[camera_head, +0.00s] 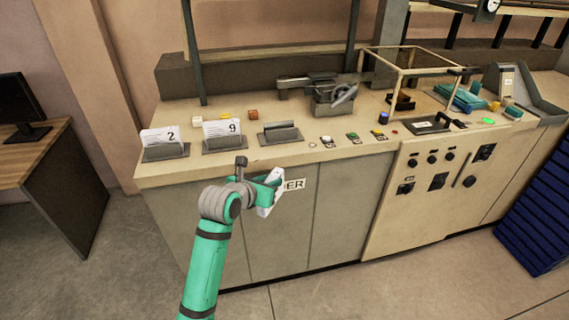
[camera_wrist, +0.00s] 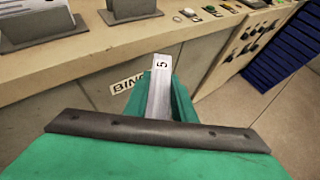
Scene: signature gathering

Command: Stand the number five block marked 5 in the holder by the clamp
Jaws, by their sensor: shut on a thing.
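My gripper (camera_head: 270,190) is shut on the white number five block (camera_wrist: 160,95), which shows a "5" at its far end in the wrist view. The block is held in front of the counter's front face, below the counter top; in the head view it (camera_head: 266,208) is partly hidden by the green fingers. The grey holder by the clamp (camera_head: 281,134) stands empty on the counter top, up and slightly right of my gripper. It also shows at the top of the wrist view (camera_wrist: 130,12). The metal clamp (camera_head: 333,98) stands behind and right of that holder.
Two other holders carry cards marked 2 (camera_head: 160,137) and 9 (camera_head: 222,130), left of the empty one. Buttons (camera_head: 352,135) line the counter's front edge to the right. Small orange blocks (camera_head: 253,115) lie behind the holders. A frame box (camera_head: 408,45) stands farther right.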

